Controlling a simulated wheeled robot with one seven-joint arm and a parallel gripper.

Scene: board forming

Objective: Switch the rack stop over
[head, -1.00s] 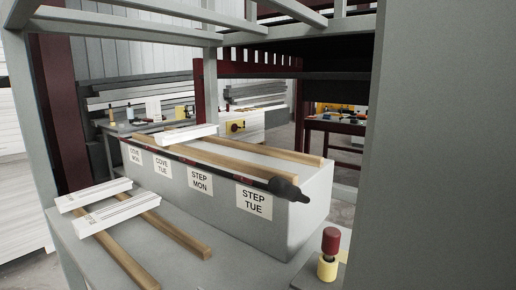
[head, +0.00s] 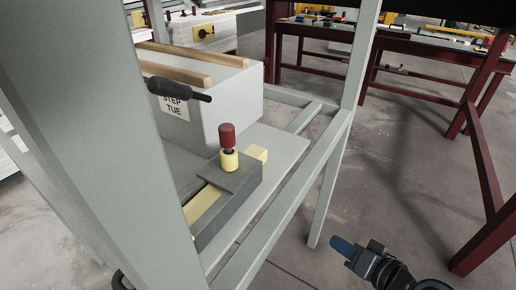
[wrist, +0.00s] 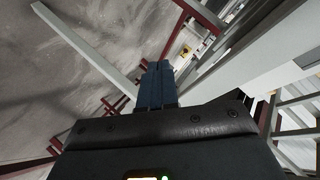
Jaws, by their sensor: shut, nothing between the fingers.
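The rack stop appears to be the red-knobbed pin (head: 227,135) in a yellow collar (head: 229,160). It stands upright on a grey block (head: 232,190) at the near end of the rack shelf. A yellow bar (head: 205,208) lies along the block, and a yellow end piece (head: 258,152) shows beyond the pin. My gripper (head: 341,245) is at the lower right in the head view, outside the rack frame and well apart from the pin. Its blue fingers are together and empty, as they also show in the wrist view (wrist: 155,85).
Grey rack posts (head: 352,100) and a lower rail (head: 285,205) stand between my gripper and the block. A grey box (head: 235,105) labelled STEP TUE carries wooden strips, with a black handle (head: 178,89) in front. A dark red table (head: 420,50) stands behind.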

